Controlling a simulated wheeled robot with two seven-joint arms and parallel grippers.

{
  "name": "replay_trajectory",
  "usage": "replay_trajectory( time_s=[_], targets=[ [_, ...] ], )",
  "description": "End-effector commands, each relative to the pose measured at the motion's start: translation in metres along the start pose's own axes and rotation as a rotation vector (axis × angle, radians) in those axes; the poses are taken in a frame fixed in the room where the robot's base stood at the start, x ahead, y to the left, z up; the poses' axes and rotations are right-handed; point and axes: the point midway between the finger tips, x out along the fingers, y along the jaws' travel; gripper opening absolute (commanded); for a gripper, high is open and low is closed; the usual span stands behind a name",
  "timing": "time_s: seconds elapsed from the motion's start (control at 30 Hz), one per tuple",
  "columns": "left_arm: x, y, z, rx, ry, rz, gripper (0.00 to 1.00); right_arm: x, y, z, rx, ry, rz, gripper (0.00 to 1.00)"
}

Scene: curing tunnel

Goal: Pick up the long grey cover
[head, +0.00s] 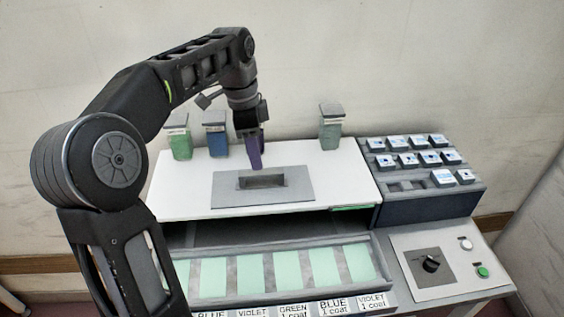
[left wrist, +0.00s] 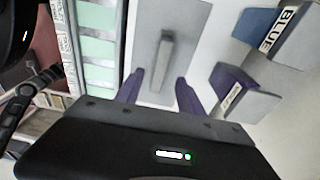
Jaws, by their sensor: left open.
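The long grey cover (head: 290,193) is a flat grey plate with a raised bar handle, lying on the white top of the machine. In the left wrist view the cover (left wrist: 183,20) and its bar lie ahead of the fingers. My left gripper (head: 256,166) points down just behind the bar; its purple fingers are open in the left wrist view (left wrist: 160,85), with nothing between them. The fingertips look apart from the bar, but their exact height is unclear. My right gripper is not in view.
Green (head: 181,143) and blue (head: 216,143) containers stand behind left; another green one (head: 330,132) stands behind right. A violet container (left wrist: 240,88) is close beside my gripper. A rack of labelled blocks (head: 425,205) is at right. A tray with pale green panels (head: 210,278) is in front.

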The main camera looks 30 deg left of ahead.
Motion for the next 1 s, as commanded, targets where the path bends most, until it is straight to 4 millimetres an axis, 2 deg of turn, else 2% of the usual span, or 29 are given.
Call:
replay_trajectory(
  time_s=[0.37, 0.63, 1.0],
  targets=[
    [0.001, 0.000, 0.000, 0.000, 0.000, 0.000, 0.45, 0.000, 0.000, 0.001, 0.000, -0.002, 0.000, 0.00],
    [0.025, 0.000, 0.000, 0.000, -0.001, 0.001, 0.45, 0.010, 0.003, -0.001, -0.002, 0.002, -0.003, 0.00],
    [0.028, 0.000, 0.000, 0.000, 0.000, 0.001, 0.45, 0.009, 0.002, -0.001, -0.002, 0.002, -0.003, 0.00]
  ],
)
